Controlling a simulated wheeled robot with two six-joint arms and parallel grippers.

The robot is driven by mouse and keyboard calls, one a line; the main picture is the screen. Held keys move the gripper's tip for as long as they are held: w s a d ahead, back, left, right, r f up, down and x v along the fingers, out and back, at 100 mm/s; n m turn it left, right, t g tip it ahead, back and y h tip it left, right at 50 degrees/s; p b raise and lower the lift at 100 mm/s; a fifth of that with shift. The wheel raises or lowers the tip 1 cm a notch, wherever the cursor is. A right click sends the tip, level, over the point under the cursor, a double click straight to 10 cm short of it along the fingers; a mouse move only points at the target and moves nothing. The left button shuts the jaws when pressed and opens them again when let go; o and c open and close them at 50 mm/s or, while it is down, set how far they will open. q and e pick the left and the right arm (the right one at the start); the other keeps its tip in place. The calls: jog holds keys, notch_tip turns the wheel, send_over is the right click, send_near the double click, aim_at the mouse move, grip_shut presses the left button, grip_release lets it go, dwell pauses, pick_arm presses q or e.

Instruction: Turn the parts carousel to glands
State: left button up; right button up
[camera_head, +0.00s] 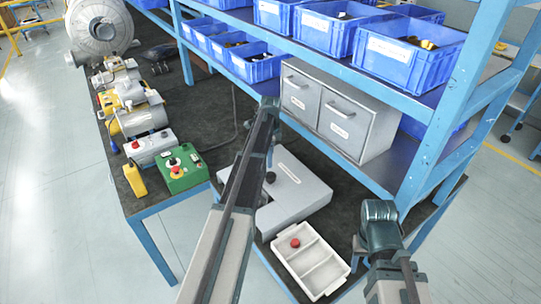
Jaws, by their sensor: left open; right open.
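I cannot make out a parts carousel with marked stations. My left arm crosses the middle of the view and hides part of this unit. My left gripper (270,178) shows as a small dark shape over the unit's left side, open and seemingly empty. My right gripper (361,248) is open, just right of a white divided tray (329,233), mostly behind my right arm.
The white tray holds a red piece in one compartment. A grey two-drawer cabinet (338,112) stands under a shelf of blue bins (408,48). A green control box (181,170), a yellow piece (135,180) and motors (140,109) stand left.

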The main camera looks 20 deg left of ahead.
pick_arm(q)
notch_tip(320, 180, up, 3)
jog(key=shift+r+p, duration=0.1)
jog(key=shift+p, duration=0.9)
pick_arm(e)
notch_tip(320, 180, up, 3)
jog(key=shift+r, duration=0.1)
pick_arm(q)
jog(key=s+d+f+n+b, duration=0.1)
jog(key=s+d+n, duration=0.1)
jog(key=s+d, duration=0.5)
jog(key=s+d+f+n+b, duration=0.15)
jog(key=s+d, duration=0.25)
jog(key=d, duration=0.5)
jog(key=s+d+n, duration=0.3)
jog(key=s+d, duration=0.4)
jog(key=s, duration=0.3)
jog(key=s+d+n+y, duration=0.1)
jog(key=s+d+n, duration=0.2)
jog(key=s+d, duration=0.4)
jog(key=s, duration=0.2)
jog(key=shift+s+f, duration=0.2)
jog(key=shift+s, duration=0.2)
pick_arm(e)
notch_tip(320, 180, down, 3)
jog(key=shift+f, duration=0.1)
